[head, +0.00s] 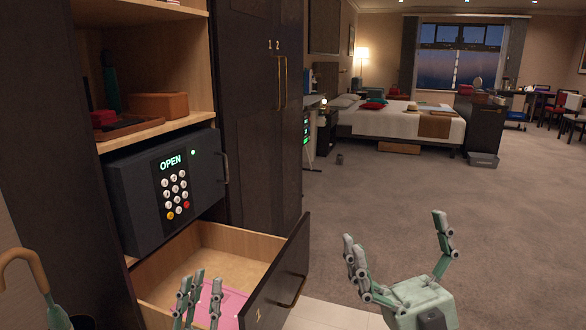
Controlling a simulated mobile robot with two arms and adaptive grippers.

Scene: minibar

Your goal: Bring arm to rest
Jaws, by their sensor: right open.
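My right gripper (395,230) is at the lower middle right of the head view, over the carpet. Its fingers point up, spread wide apart with nothing between them. My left gripper (201,282) is at the bottom left, in front of an open drawer (262,240). Only its upper fingers show, pointing up; its palm is cut off by the frame's bottom edge. I cannot tell from this how far its fingers are open. A pink flat thing (232,300) lies in the drawer, partly hidden behind these fingers.
A dark safe (130,215) showing "OPEN" sits above the drawer, beneath a shelf with a brown box (158,105). Tall dark cabinet doors (252,110) stand beside it. Carpet (400,200) is free toward the bed (395,123). A curved brown handle (22,262) shows at lower left.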

